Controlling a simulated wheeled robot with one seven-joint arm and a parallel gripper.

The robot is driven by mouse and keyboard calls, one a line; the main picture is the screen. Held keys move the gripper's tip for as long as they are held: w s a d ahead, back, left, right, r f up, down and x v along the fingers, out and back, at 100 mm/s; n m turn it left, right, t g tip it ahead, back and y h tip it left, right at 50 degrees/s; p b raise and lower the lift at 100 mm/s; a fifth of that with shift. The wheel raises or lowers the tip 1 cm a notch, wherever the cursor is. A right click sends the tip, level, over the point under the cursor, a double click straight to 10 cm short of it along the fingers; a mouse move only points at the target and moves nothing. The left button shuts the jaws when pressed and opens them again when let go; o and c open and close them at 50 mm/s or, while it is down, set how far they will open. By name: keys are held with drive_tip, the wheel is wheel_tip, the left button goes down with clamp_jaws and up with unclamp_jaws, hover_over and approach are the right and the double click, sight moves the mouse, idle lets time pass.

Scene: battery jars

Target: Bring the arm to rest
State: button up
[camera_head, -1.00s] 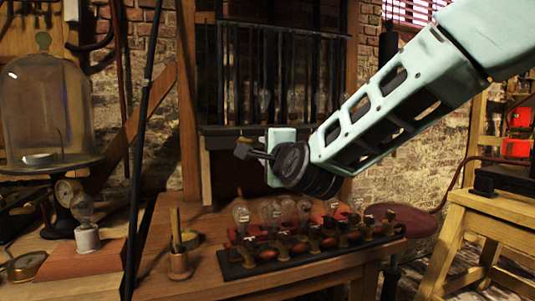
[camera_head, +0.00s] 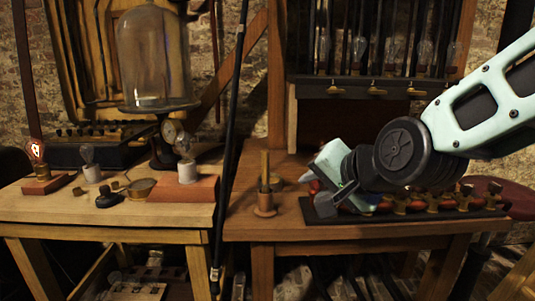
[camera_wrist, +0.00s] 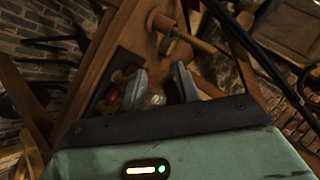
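My gripper (camera_head: 326,184) is at the right of the head view, low over the left part of a dark strip (camera_head: 490,213) with red and brass fittings on the wooden bench. My pale green arm comes in from the right edge. In the wrist view my gripper (camera_wrist: 160,72) has its two grey fingers apart. A small glassy shape (camera_wrist: 156,99) shows between them, and I cannot tell its distance; nothing looks clamped. My wrist and arm hide much of the strip and whatever stands on it.
A wooden pot with a stick (camera_head: 265,190) stands left of my gripper. A glass bell jar (camera_head: 155,58) and several bulbs, one lit (camera_head: 36,150), are on the left table (camera_head: 60,210). A dark pole (camera_head: 229,130) rises between the tables. A rack (camera_head: 300,88) holds bulbs behind.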

drive_tip(key=s+d+f+n+g+h, duration=0.2)
drive_tip(key=s+f+n+g, duration=0.4)
drive_tip(key=s, duration=0.6)
drive_tip(key=s+d+f+n+g+h, duration=0.2)
drive_tip(key=s+f+n+g, duration=0.2)
drive_tip(key=s+f+n, duration=0.55)
wheel_tip(320, 180, up, 21)
drive_tip(key=s+m+p, duration=0.1)
drive_tip(key=s+p, duration=0.1)
drive_tip(key=p, duration=1.4)
drive_tip(key=shift+s+d+f+m+p, duration=0.15)
drive_tip(key=shift+m+p, duration=0.2)
